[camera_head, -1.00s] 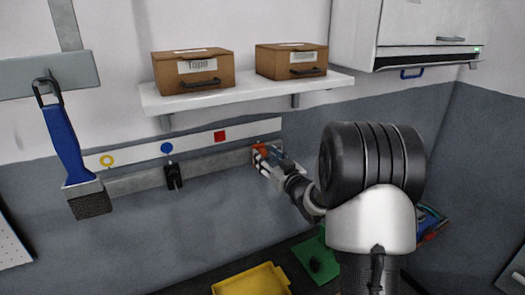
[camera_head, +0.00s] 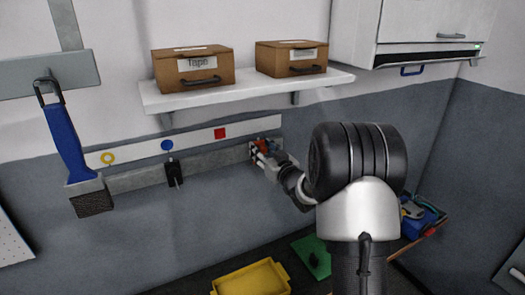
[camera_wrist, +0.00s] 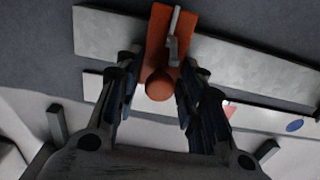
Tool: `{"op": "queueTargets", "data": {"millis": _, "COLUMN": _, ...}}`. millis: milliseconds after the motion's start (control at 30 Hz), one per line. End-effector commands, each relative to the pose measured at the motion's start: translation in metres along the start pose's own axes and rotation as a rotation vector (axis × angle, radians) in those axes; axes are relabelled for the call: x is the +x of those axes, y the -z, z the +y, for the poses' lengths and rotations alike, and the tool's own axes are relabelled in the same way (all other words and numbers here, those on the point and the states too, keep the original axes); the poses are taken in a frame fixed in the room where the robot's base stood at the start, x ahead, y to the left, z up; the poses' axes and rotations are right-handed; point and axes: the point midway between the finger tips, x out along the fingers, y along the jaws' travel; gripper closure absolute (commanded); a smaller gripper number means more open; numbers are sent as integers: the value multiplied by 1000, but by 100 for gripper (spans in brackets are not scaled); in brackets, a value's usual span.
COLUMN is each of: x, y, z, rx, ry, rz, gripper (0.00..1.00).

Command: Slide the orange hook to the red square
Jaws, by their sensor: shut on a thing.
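The orange hook (camera_wrist: 158,42) sits on the grey rail (camera_wrist: 105,37) in the wrist view. My gripper (camera_wrist: 157,85) has a finger on each side of its round knob and is shut on it. In the head view my gripper (camera_head: 264,152) is at the right end of the rail (camera_head: 210,162) and mostly hides the hook. The red square (camera_head: 220,133) is on the white strip above the rail, up and to the left of my gripper. In the wrist view it is partly hidden behind a finger.
A black hook (camera_head: 173,171) hangs on the rail below the blue circle (camera_head: 167,145). A yellow ring (camera_head: 109,158) marks the strip farther left, near a hanging blue brush (camera_head: 66,145). A shelf (camera_head: 245,91) with two boxes is above. A yellow tray (camera_head: 250,279) lies below.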

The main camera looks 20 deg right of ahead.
Motion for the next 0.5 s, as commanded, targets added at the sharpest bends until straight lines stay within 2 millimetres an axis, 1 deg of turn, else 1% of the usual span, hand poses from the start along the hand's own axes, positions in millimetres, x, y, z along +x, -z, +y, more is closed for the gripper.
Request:
{"op": "queueTargets", "data": {"millis": 33, "x": 0, "y": 0, "z": 0, "rx": 0, "ry": 0, "rz": 0, "gripper": 88}}
{"op": "queueTargets", "data": {"millis": 233, "x": 0, "y": 0, "z": 0, "rx": 0, "ry": 0, "rz": 0, "gripper": 100}}
{"op": "queueTargets", "data": {"millis": 400, "x": 0, "y": 0, "z": -1, "rx": -1, "ry": 1, "rz": 1, "gripper": 100}}
{"op": "queueTargets", "data": {"millis": 467, "x": 0, "y": 0, "z": -6, "rx": -1, "ry": 1, "rz": 2, "gripper": 100}}
{"op": "queueTargets", "data": {"millis": 500, "x": 1, "y": -1, "z": -11, "rx": -2, "ry": 3, "rz": 3, "gripper": 100}}
